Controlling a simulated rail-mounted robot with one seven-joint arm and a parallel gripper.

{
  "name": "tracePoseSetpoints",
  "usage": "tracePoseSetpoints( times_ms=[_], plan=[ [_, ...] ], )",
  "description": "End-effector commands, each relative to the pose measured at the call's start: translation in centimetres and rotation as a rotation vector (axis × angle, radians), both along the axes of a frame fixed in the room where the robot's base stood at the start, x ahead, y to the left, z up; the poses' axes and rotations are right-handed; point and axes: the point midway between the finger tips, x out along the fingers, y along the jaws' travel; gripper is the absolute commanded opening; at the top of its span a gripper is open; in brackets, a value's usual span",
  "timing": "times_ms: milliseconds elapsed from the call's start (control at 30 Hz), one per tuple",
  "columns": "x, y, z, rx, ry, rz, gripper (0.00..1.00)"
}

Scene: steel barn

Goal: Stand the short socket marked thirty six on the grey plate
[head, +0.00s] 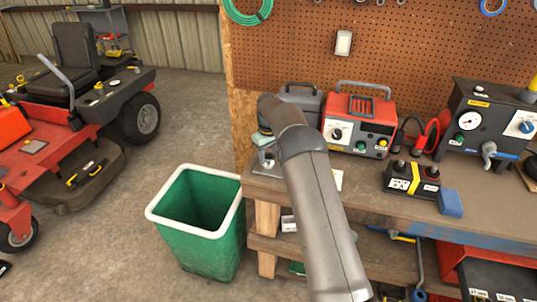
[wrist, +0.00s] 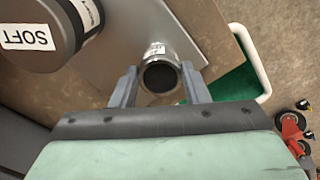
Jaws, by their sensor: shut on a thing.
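My gripper (wrist: 159,88) is shut on a short metal socket (wrist: 158,50), with one finger on each side of it. The socket shows a bright silver side and a dark round open end facing the wrist camera. No number is readable on it. The grey plate (wrist: 118,62) lies beneath and beyond the socket in the wrist view; I cannot tell whether the socket touches it.
A dark cylinder labelled SOFT (wrist: 35,30) stands close left of the socket. A green bin (head: 195,230) with a white rim stands on the floor left of the workbench (head: 385,208). A red charger (head: 358,122) and a black two-knob box (head: 411,180) are to the right.

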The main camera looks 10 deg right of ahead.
Motion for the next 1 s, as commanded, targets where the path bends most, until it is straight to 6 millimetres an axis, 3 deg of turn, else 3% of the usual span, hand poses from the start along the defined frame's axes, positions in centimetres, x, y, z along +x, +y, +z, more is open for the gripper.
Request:
tracePoseSetpoints(
  times_ms=[33,100,367,533,1000],
  plan=[
    [0.0,0.0,-0.2,0.0,0.001,0.0,0.44],
    [0.0,0.0,-0.1,0.0,0.001,0.0,0.63],
    [0.0,0.0,-0.1,0.0,0.001,0.0,0.63],
    [0.1,0.0,1.0,0.0,-0.002,0.0,0.63],
    [0.0,0.0,10.3,0.0,-0.001,0.0,0.63]
  ],
)
